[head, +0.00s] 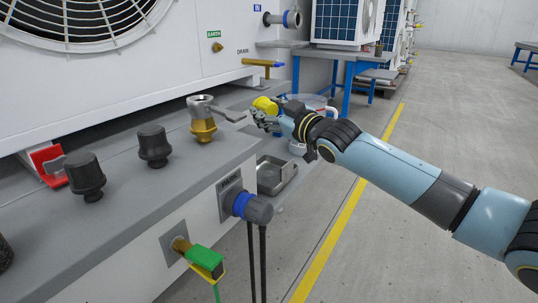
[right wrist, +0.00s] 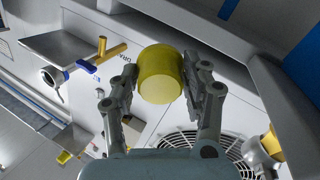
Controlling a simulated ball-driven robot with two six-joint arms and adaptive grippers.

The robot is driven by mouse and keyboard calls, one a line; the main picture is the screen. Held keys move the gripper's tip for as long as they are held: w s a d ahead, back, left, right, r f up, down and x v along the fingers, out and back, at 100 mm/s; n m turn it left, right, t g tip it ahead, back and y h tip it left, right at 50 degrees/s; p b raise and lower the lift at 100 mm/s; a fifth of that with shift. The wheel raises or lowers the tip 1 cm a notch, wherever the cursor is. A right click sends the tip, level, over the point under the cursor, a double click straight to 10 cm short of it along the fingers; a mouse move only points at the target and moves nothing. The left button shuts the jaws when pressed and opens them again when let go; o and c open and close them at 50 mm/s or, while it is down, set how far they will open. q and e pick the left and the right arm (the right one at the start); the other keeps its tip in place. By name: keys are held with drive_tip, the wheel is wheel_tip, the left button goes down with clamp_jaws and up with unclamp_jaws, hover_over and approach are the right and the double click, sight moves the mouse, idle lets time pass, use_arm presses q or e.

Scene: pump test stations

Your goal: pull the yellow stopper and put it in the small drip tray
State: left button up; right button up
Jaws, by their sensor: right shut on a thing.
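The yellow stopper (head: 265,105) is held in my right gripper (head: 262,116), above and beyond the far end of the grey bench top. In the right wrist view the stopper (right wrist: 160,76) is a short, wide yellow cylinder between the two fingers of the right gripper (right wrist: 160,88), which is shut on it. The small drip tray (head: 280,187) is a shallow metal tray low at the bench's end, below and apart from the stopper. No stopper or other object shows clearly inside it. My left gripper is not in view.
A brass fitting with a metal top (head: 203,128) stands on the bench, left of the gripper. Black knobs (head: 153,146) and a red bracket (head: 48,163) are nearer. A blue-collared connector (head: 250,207) juts from the bench's side. Open floor lies right, past a yellow line (head: 345,215).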

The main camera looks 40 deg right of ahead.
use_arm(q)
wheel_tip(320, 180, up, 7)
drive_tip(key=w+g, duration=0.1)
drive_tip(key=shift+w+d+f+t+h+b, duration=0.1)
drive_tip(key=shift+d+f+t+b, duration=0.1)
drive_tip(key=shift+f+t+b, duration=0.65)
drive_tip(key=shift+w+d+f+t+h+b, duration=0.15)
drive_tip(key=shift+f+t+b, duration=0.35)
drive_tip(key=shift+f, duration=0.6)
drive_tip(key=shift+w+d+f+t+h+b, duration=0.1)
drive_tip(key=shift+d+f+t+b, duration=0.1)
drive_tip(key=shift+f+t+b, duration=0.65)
use_arm(e)
drive_tip(key=shift+h, duration=0.3)
drive_tip(key=shift+w+d+f, duration=0.35)
drive_tip(key=shift+f, duration=2.05)
drive_tip(key=shift+w+d+f, duration=0.35)
drive_tip(key=shift+w+f, duration=0.05)
drive_tip(key=shift+f, duration=2.05)
drive_tip(key=shift+w+d+f, duration=0.35)
drive_tip(key=shift+f, duration=2.05)
use_arm(q)
drive_tip(key=shift+p, duration=0.3)
use_arm(e)
drive_tip(key=o, duration=1.4)
